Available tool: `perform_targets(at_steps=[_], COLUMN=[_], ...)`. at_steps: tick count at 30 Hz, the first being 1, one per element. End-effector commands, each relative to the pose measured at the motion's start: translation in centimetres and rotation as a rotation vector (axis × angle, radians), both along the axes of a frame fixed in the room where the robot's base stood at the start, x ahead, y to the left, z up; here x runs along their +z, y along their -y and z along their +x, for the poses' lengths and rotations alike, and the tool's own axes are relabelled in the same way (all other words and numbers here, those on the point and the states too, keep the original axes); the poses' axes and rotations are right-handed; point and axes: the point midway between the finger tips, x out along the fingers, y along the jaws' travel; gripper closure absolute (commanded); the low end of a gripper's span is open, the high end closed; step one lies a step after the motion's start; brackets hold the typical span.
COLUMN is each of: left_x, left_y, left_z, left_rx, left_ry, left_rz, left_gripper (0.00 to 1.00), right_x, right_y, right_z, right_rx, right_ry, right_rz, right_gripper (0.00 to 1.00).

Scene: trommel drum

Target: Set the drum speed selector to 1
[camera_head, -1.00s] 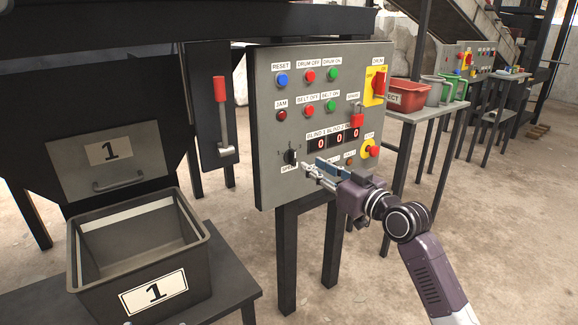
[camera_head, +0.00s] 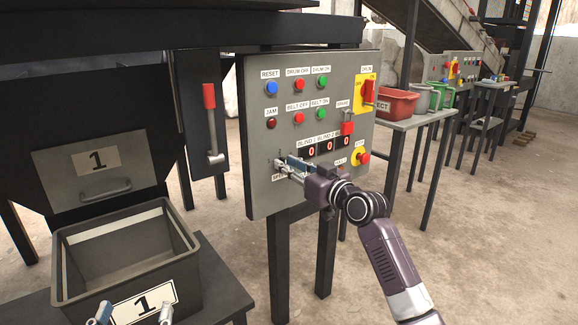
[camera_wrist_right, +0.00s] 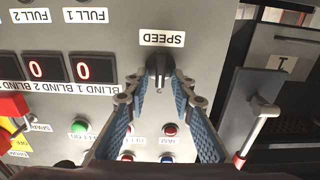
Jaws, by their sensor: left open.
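The drum speed selector (camera_wrist_right: 159,73) is a black knob under the SPEED label, seen upside down in the right wrist view. In the head view, my right gripper (camera_head: 284,168) covers most of it at the panel's lower left. In the right wrist view, the fingertips of my right gripper (camera_wrist_right: 160,82) lie on either side of the knob. Whether they touch it is unclear, and I cannot read its setting. My left gripper (camera_head: 133,315) is open and empty at the bottom of the head view, in front of the grey bin.
The grey control panel (camera_head: 256,190) carries several buttons, three displays reading 0 and a red stop button (camera_head: 363,158). A red-handled lever (camera_head: 209,97) stands left of it. The grey bin (camera_head: 187,270) labelled 1 is at lower left. Open floor lies right.

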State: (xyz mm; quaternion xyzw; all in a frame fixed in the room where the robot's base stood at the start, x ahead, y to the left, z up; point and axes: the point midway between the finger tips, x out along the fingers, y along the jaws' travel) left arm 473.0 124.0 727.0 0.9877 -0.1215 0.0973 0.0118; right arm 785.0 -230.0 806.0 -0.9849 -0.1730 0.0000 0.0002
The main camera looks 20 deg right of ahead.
Motion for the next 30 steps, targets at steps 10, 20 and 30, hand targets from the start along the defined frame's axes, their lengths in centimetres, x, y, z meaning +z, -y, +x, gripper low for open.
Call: perform_targets(at_steps=[10,20,30], left_x=[-0.02,-0.02,-0.76], left_y=[-0.02,-0.03,-0.02], left_z=[0.01,0.00,0.14], left_rx=[0.001,0.001,0.001], left_ry=[-0.001,0.000,-0.040], left_rz=[0.000,0.000,0.010], left_gripper=[0.35,0.35,0.35], right_x=[-0.03,-0.07,-0.07], right_y=[0.04,0.02,-0.16], right_z=[-0.03,-0.05,-0.14], right_rx=[0.000,0.000,0.000], right_ry=[-0.001,0.019,0.103], right_rz=[0.000,-0.059,-0.297], right_gripper=[1.00,1.00,1.00])
